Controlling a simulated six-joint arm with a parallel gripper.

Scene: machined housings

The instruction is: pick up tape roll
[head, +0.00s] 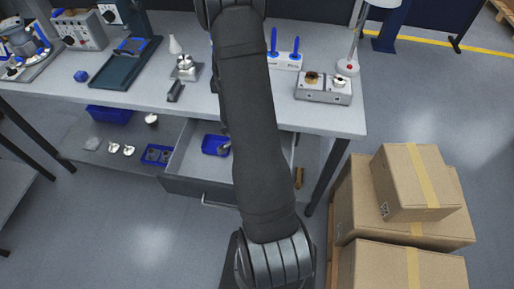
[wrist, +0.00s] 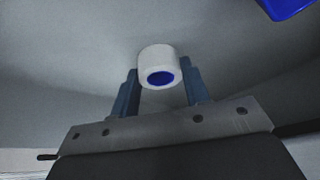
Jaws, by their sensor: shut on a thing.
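The tape roll (wrist: 157,54), white with a blue inner core, sits between the two fingers of my gripper (wrist: 161,77) in the wrist view. The gripper is shut on it, with a finger against each side. The roll's open end faces the camera. In the head view my own arm covers the middle of the scene, and I cannot make out the gripper or the tape roll there.
A grey workbench (head: 190,118) has an open drawer (head: 190,188) holding a blue bin (head: 212,144). A blue edge (wrist: 288,8) shows at the wrist view's upper right. A grey device (head: 322,96) stands at the bench's right. Cardboard boxes (head: 405,200) are stacked on the right.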

